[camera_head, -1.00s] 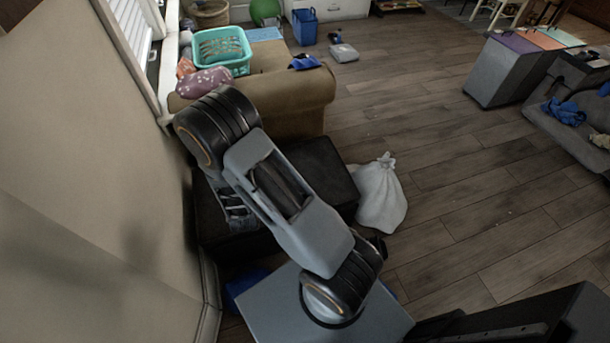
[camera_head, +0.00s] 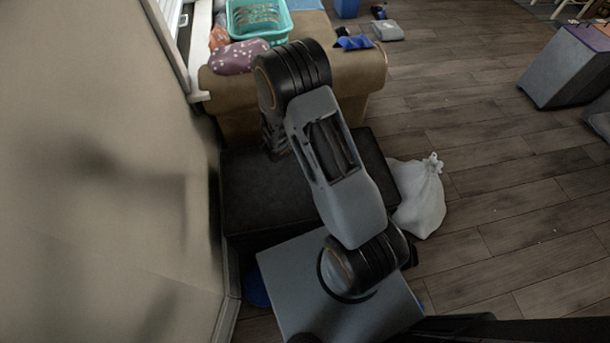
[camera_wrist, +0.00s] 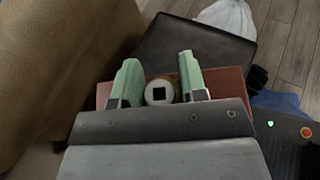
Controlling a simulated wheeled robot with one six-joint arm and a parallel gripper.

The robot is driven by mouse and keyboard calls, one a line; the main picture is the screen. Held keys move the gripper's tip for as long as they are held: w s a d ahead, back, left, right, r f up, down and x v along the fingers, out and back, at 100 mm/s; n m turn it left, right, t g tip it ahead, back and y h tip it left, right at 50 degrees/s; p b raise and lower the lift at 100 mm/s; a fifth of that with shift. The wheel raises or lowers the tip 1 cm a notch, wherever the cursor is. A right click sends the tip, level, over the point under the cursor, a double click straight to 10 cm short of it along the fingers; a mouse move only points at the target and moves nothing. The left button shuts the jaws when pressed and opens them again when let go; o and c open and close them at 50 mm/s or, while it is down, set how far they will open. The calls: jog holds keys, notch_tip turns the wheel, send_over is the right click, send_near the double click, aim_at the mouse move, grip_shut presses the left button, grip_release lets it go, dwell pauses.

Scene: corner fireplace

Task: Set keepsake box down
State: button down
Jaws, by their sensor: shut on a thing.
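In the wrist view, my gripper (camera_wrist: 159,66) has two pale green fingers shut on the keepsake box (camera_wrist: 228,82), a flat reddish-brown piece showing on both sides of the fingers. A round white part with a black square (camera_wrist: 160,92) shows between the fingers. The box's lower part is hidden by my gripper's body. A black ottoman-like block (camera_wrist: 200,45) lies beyond the box; I cannot tell whether they touch. In the head view the same black block (camera_head: 252,190) stands beside the wall, and my arm hides the gripper and the box.
A brown sofa (camera_head: 352,88) stands behind the black block, bearing a turquoise basket (camera_head: 284,32) and a purple dotted cushion (camera_head: 238,57). A white tied bag (camera_head: 422,203) stands right of the block. A wall (camera_head: 120,190) closes the left. Wooden floor (camera_head: 500,190) is open at right.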

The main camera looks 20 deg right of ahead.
jog(key=s+d+f+m+g+b, duration=0.4)
jog(key=d+f+m+g, duration=0.25)
jog(key=m+g, duration=0.4)
notch_tip(320, 180, down, 9)
jog(key=s+m+g+y+b, duration=0.2)
jog(key=m+g+y+b, duration=0.5)
jog(key=m+y, duration=0.7)
jog(key=w+a+f+m+t+y+b, duration=0.1)
jog(key=w+f+m+t+y+b, duration=0.25)
jog(key=w+m+t+y, duration=0.55)
jog(key=w+d+r+m+t+y+b, duration=0.3)
jog(key=w+d+r+m+t+b, duration=0.25)
jog(key=w+m, duration=0.3)
jog(key=shift+t, duration=0.5)
jog(key=shift+s+a+f+b, duration=0.7)
jog(key=shift+s+a+f, duration=0.8)
jog(key=shift+a+f, duration=0.5)
jog(key=shift+s+a+f+b, duration=0.7)
jog(key=shift+s+a+f, duration=0.95)
jog(key=shift+f, duration=0.6)
jog(key=shift+s+a+f+b, duration=0.7)
jog(key=shift+s+a+f, duration=0.7)
jog(key=shift+a+f, duration=0.65)
jog(key=shift+d+f+m, duration=0.1)
jog(key=shift+d+m, duration=0.05)
jog(key=shift+m, duration=0.15)
